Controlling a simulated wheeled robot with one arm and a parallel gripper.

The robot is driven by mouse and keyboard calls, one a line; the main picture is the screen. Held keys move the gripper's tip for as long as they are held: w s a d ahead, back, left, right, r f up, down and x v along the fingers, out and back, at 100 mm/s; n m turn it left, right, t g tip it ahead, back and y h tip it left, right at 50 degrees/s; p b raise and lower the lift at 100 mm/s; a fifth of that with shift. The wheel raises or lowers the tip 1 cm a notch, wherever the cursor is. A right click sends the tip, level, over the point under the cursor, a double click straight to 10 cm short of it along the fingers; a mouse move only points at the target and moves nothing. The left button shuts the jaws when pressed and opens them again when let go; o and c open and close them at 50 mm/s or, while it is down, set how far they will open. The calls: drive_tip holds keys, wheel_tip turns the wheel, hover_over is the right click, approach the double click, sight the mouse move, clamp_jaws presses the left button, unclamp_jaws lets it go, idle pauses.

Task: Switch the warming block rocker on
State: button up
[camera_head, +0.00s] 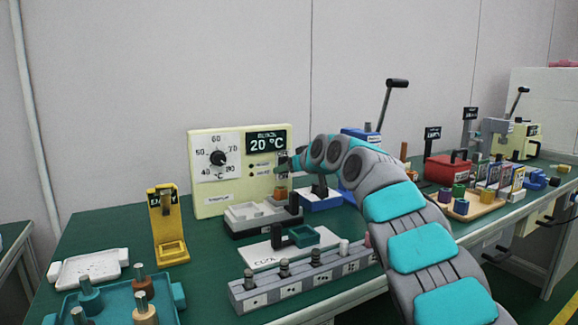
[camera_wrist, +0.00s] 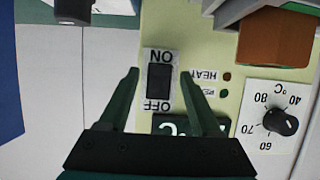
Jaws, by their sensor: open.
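The warming block's cream panel (camera_head: 205,203) stands at the back of the bench, its display (camera_head: 267,142) reading 20 °C. In the wrist view the panel is upside down. The black rocker (camera_wrist: 159,81) sits on a white plate, with ON above and OFF below in that view. I cannot tell which side is pressed. My gripper (camera_wrist: 160,72) is open and empty, a finger on each side of the rocker; contact is not clear. In the head view my gripper (camera_head: 284,163) is at the panel's right side and the rocker is hidden there.
The dial (camera_wrist: 281,122) and the HEAT lamp (camera_wrist: 227,77) are beside the rocker. A white tray on a black base (camera_head: 262,226) stands before the panel.

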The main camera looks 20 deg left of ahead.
clamp_jaws()
idle(0.6)
